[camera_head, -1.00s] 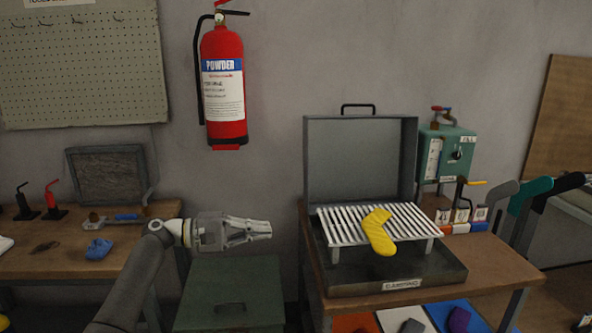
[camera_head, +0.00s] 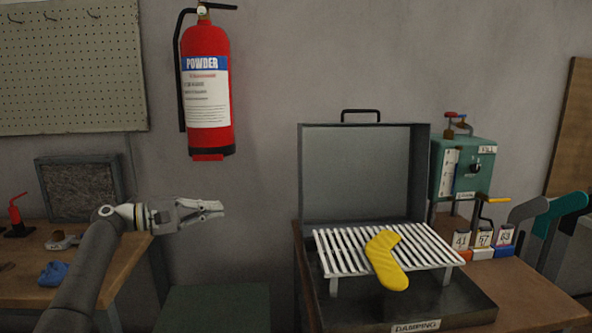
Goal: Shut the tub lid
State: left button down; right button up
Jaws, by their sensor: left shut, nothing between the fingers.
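The grey tub (camera_head: 450,311), labelled DAMPING, stands on the right wooden table. Its lid (camera_head: 364,172) stands upright at the back, open, with a black handle (camera_head: 360,112) on its top edge. A white slatted rack (camera_head: 340,252) stands in the tub, and a yellow sock (camera_head: 384,264) lies across it, its end hanging past the front edge. My left gripper (camera_head: 222,208) is shut and empty, in the air left of the lid and pointing right, clear of it. My right gripper is not in view.
A teal device (camera_head: 468,165) with a gauge stands right of the lid. Numbered blocks (camera_head: 482,241) and foot-shaped boards (camera_head: 561,212) are at the right. A fire extinguisher (camera_head: 206,90) hangs on the wall. A green box (camera_head: 215,305) is below my left gripper.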

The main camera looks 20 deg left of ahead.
aim_at(417, 184)
jog(key=i, duration=1.05)
